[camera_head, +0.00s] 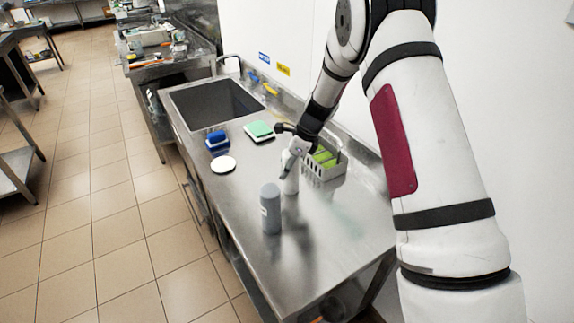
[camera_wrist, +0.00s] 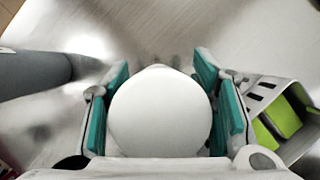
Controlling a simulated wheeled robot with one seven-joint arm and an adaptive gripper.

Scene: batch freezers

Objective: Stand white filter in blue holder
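A flat white disc (camera_head: 222,164), which looks like the white filter, lies on the steel counter. The blue holder (camera_head: 217,142) stands just behind it, apart from my gripper.
A grey cylinder (camera_head: 270,208) stands close in front left of my gripper. A light grey basket (camera_head: 325,169) with green items is close on the right. A green-and-white sponge (camera_head: 259,131) lies behind, beside the sink (camera_head: 212,103).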

